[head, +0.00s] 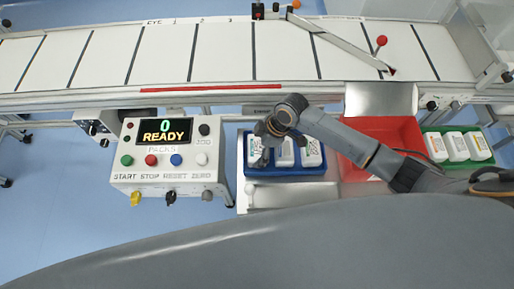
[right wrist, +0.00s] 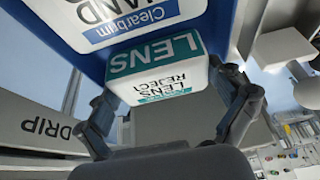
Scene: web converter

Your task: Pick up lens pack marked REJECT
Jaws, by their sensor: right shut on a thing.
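My right gripper (head: 268,133) reaches over the blue tray (head: 297,170) in the head view, at its left end. In the right wrist view, the fingers (right wrist: 168,95) stand on both sides of a white lens pack (right wrist: 158,72). They are shut on it. Its label has a teal band reading LENS and the words LENS REJECT. In the head view, the leftmost white pack (head: 254,152) is partly covered by the gripper, and two more white packs stand to its right. I cannot tell whether the held pack is clear of the tray. My left gripper is not in view.
A red bin (head: 401,131) stands right of the blue tray. A green tray (head: 433,130) with several white packs is farther right. A control box (head: 165,172) showing 0 READY stands left. The white conveyor (head: 215,55) runs along the back.

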